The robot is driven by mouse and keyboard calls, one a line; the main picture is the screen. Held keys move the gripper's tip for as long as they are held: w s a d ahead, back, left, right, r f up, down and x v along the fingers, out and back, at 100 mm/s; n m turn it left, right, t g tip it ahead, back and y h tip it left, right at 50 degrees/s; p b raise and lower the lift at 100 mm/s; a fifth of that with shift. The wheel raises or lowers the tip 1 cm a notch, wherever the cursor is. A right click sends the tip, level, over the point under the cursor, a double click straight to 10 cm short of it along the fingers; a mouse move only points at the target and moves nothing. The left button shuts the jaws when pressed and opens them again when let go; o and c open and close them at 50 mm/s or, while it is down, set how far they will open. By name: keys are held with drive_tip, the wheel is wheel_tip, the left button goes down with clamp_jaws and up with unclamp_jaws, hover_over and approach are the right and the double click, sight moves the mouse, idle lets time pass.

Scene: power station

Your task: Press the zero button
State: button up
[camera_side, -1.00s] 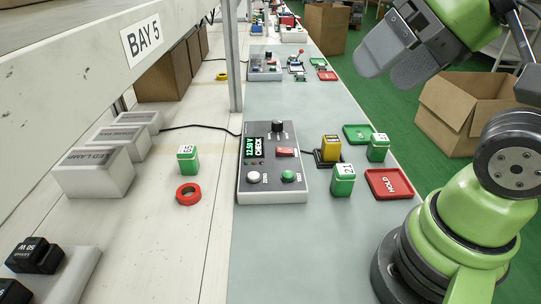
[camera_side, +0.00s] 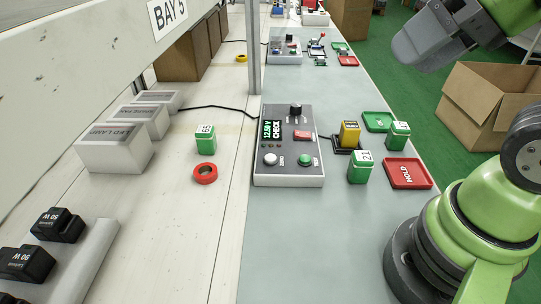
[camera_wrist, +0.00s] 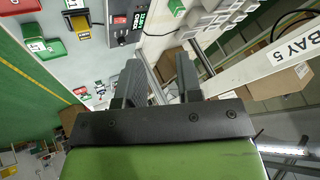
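The zero button is a white round button (camera_side: 270,159) labelled ZERO, at the lower left of the grey tester's (camera_side: 289,174) sloping panel in the side view. A green button (camera_side: 304,160) is to its right, and a lit display (camera_side: 272,130) reading CHECK is above it. My gripper (camera_wrist: 158,78) is open and empty in the wrist view, its two dark fingers apart. In the side view my gripper (camera_side: 430,42) hangs at the upper right, well clear of the tester. In the wrist view the tester (camera_wrist: 124,22) is at the top, partly cut off; the zero button cannot be made out.
A yellow block (camera_side: 349,133) in a black holder, green blocks (camera_side: 360,168) and a red HOLD tray (camera_side: 408,173) stand right of the tester. A red tape ring (camera_side: 205,173) and a green block (camera_side: 206,139) are left. A shelf post (camera_side: 254,45) rises behind.

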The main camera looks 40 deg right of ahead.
clamp_jaws()
idle(1.4)
